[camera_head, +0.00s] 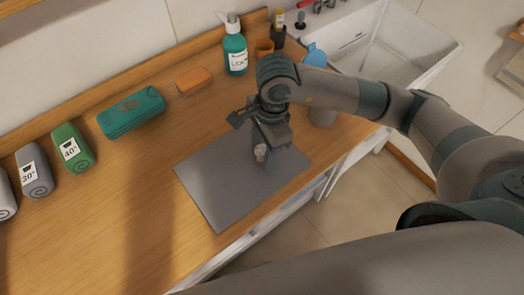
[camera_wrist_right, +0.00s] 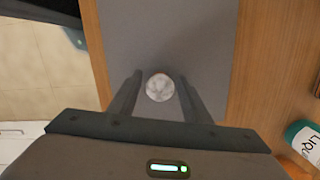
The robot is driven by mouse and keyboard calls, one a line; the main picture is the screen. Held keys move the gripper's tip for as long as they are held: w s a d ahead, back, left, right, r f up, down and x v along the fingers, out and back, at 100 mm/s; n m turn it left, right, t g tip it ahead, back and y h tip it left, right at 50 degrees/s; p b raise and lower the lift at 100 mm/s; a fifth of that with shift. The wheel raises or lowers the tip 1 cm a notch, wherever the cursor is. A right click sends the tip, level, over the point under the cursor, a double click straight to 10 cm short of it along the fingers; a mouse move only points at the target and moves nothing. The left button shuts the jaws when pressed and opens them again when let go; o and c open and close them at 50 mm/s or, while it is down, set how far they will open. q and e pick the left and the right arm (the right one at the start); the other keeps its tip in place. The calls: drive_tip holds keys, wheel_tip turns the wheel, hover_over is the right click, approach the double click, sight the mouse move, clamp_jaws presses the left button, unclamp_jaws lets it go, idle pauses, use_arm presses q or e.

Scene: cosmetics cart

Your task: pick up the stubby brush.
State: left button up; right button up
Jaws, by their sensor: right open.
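The stubby brush (camera_head: 260,152) stands on the grey mat (camera_head: 215,190), small and pale with a brownish side in the head view. In the right wrist view it shows from above as a round whitish top (camera_wrist_right: 159,88). My right gripper (camera_head: 268,153) is over the mat at the brush, pointing down. In the right wrist view its two open fingers (camera_wrist_right: 158,84) lie on either side of the brush, with a gap on each side. The gripper hides part of the mat behind it. My left gripper is not in view.
A teal pump bottle (camera_head: 235,52), orange block (camera_head: 194,81) and brown cup (camera_head: 264,48) stand along the back. A folded teal towel (camera_head: 132,112) and several rolled towels, one green (camera_head: 73,149), lie left. A white basin (camera_head: 425,45) is right. The wooden top left of the mat is clear.

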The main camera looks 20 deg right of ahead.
sight(261, 148)
idle(0.3)
drive_tip(key=c, duration=1.1)
drive_tip(key=shift+o, duration=0.2)
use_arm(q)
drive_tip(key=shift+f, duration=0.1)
use_arm(e)
drive_tip(key=shift+r, duration=0.1)
